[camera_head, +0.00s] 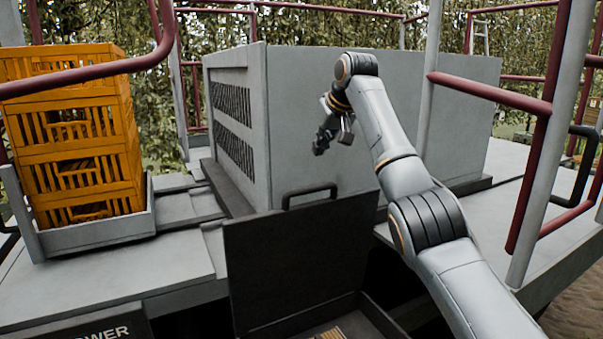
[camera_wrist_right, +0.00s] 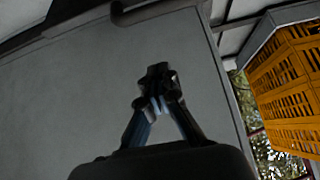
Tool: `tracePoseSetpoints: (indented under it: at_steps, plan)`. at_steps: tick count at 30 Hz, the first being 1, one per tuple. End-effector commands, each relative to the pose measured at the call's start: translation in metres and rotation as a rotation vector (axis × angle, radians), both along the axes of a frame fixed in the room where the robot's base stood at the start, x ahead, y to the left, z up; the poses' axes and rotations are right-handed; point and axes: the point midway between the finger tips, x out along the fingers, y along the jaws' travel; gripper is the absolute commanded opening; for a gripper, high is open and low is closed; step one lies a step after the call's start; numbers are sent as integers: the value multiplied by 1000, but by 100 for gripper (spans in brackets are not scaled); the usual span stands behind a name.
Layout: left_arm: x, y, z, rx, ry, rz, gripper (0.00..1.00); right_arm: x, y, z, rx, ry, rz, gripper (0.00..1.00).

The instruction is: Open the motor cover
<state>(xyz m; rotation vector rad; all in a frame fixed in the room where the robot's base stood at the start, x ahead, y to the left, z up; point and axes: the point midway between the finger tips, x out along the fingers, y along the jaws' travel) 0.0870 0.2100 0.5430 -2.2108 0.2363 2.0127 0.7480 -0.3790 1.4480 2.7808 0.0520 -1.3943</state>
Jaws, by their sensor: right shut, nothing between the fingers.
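The dark grey motor cover (camera_head: 290,262) stands raised and nearly upright at lower centre in the head view, with a black handle (camera_head: 310,192) on its top edge. An opening shows below and in front of it. My right gripper (camera_head: 320,146) is shut and empty, above and behind the handle and apart from it, in front of the big grey box (camera_head: 300,120). In the right wrist view the closed fingers (camera_wrist_right: 158,82) show against a plain grey panel (camera_wrist_right: 85,85). My left gripper is not in view.
Orange crates (camera_head: 75,135) stand in a grey tray (camera_head: 105,232) on the left, and also show in the right wrist view (camera_wrist_right: 290,85). Dark red rails (camera_head: 490,92) and grey posts frame the platform. A grey deck (camera_head: 170,268) lies left of the cover.

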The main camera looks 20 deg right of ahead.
Motion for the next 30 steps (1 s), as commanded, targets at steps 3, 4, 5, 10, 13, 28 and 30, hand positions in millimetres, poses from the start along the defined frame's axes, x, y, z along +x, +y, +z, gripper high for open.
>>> tracePoseSetpoints:
  at_steps: [3,4,5,10,13,28,30]
  plan:
    - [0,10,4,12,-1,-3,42,1,0,-2,27,10,-11,0]
    - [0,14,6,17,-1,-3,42,3,0,-4,27,10,-11,0]
    - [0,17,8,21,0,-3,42,5,1,-6,26,10,-10,0]
    - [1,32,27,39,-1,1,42,23,1,-29,24,13,-11,0]
    - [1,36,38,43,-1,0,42,35,2,-44,22,12,-11,0]
    - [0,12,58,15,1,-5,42,48,1,-83,21,4,-10,0]
    - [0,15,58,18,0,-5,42,44,1,-83,21,4,-9,0]
